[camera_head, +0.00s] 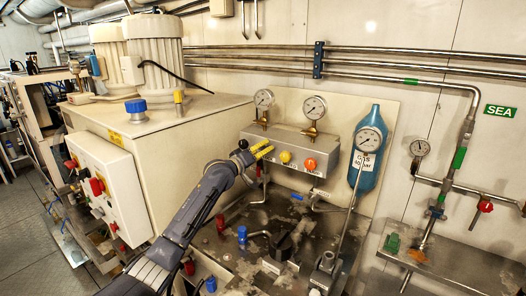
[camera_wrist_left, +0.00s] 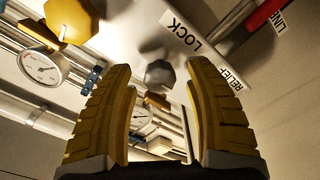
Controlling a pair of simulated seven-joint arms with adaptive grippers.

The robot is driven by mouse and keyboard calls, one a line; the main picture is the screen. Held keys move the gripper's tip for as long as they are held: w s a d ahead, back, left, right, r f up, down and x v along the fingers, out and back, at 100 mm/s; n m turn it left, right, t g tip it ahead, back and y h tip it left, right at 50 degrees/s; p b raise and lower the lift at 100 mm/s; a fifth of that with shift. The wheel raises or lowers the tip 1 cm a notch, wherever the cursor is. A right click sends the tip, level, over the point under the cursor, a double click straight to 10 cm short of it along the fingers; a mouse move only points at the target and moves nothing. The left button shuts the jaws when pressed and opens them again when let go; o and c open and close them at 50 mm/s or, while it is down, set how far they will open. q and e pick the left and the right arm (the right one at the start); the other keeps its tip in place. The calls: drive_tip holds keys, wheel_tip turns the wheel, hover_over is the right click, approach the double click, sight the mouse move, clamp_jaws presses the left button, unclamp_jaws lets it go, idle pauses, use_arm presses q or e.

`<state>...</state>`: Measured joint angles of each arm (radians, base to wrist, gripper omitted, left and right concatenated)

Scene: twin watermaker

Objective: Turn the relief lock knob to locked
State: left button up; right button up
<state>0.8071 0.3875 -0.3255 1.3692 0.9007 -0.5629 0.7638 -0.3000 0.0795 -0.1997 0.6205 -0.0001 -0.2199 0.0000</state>
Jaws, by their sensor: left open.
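My left gripper (camera_head: 264,151) reaches the left part of the grey valve box (camera_head: 288,141), its yellow fingers pointing right. In the left wrist view the open gripper (camera_wrist_left: 163,72) has a small grey faceted knob (camera_wrist_left: 160,74) showing between its fingertips, with a gap on both sides. I cannot tell whether the fingers are around it or still short of it. A white label (camera_wrist_left: 205,45) reading RELIEF LOCK is beside this knob, so it appears to be the relief lock knob. The knob's set position is unclear. In the head view the gripper hides it.
A yellow knob (camera_head: 285,157) and an orange-red knob (camera_head: 310,163) are on the box front, close right of my gripper. Two gauges (camera_head: 315,106) stand above. A blue gas bottle (camera_head: 368,150) is further right. A cluttered bench with blue and red fittings (camera_head: 242,234) lies below.

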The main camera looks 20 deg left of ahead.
use_arm(q)
drive_tip(key=shift+w+d, duration=0.15)
drive_tip(key=shift+w, duration=0.35)
clamp_jaws()
idle(0.3)
